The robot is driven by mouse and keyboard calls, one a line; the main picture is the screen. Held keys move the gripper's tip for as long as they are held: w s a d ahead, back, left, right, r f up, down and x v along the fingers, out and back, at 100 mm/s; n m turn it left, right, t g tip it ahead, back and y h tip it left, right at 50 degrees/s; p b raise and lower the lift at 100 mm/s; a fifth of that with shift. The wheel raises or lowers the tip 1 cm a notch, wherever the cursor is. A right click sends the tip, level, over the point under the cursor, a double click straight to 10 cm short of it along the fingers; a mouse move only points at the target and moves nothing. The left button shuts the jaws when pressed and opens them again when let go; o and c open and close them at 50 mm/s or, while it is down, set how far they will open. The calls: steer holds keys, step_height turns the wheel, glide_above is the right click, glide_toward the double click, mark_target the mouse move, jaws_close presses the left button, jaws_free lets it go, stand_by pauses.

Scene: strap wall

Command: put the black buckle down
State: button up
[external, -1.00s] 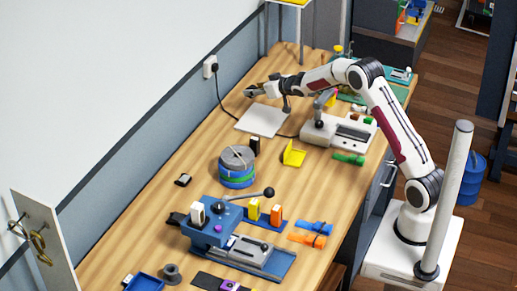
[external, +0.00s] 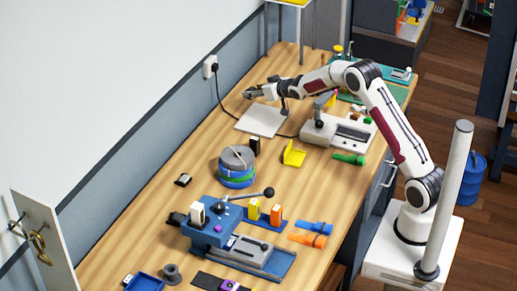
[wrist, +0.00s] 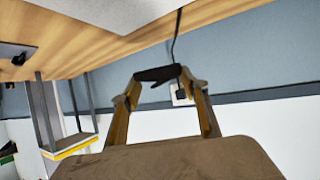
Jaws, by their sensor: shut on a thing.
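My gripper (external: 254,92) is at the far end of the bench, in the air above or just beyond the white plate (external: 262,122). In the wrist view my gripper (wrist: 157,88) has its two yellowish fingers shut on the black buckle (wrist: 157,74). The buckle lies across between the fingertips and shows as a dark, narrow shape. In the external view it is too small to make out.
A grey and white machine (external: 340,130) stands right of the plate. A wall socket (external: 210,67) with a black cable is close behind the gripper.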

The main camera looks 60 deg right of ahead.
glide_above(256, 117)
steer(key=shift+w+f, duration=0.15)
steer(key=shift+f, duration=2.55)
steer(key=shift+f, duration=1.9)
steer(key=shift+f, duration=0.15)
steer(key=o, duration=1.2)
steer(key=shift+o, duration=0.2)
